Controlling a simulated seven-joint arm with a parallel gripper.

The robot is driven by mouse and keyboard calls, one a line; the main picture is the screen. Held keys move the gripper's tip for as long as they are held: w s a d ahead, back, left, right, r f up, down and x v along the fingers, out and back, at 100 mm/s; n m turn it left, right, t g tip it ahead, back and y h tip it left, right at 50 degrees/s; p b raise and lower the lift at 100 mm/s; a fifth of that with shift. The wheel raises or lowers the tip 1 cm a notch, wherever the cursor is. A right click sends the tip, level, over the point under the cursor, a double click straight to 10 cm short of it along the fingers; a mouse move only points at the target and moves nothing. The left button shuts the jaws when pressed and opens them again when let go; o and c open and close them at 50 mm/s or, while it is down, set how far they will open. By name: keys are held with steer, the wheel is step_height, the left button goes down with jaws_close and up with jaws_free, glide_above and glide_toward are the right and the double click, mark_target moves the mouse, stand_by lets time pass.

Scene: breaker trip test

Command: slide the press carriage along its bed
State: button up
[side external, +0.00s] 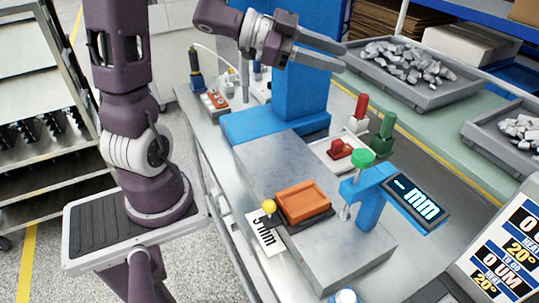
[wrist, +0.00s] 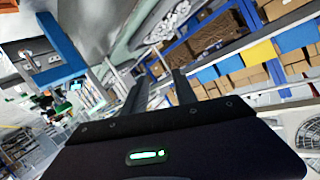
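The press carriage, an orange block with a recessed top (side external: 303,201) on a dark plate, sits on the grey bed (side external: 270,160) in the side external view. A yellow ball knob (side external: 268,206) sticks out at its left side. My gripper (side external: 343,58) is raised well above and behind the carriage, in front of the blue press column (side external: 305,95). Its two fingers are apart with nothing between them. The wrist view also shows the two spread fingers (wrist: 160,77); the carriage cannot be made out there.
A blue gauge stand with a green knob (side external: 362,158) and a display reading "– mm" (side external: 417,198) stands at the bed's right side. A "5 mm" card (side external: 266,241) lies left of the bed. Behind are red and green handled items (side external: 361,108) and trays of metal pieces (side external: 400,75).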

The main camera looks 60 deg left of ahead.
steer(key=s+d+r+m+g+h, duration=0.15)
steer(key=s+g+h, duration=0.35)
steer(key=s, duration=0.5)
steer(key=s+d+r+m+g+h, duration=0.15)
steer(key=s+g+h, duration=0.3)
steer(key=s, duration=0.55)
glide_toward(270, 205)
steer(key=d, duration=0.2)
steer(key=shift+t, duration=0.25)
steer(key=d, duration=0.2)
steer(key=w+d+f, duration=0.1)
steer(key=d, duration=0.3)
steer(key=shift+w+d+f, duration=0.2)
steer(key=shift+w, duration=0.1)
steer(key=shift+w+d, duration=0.15)
steer(key=shift+d, duration=0.3)
jaws_close()
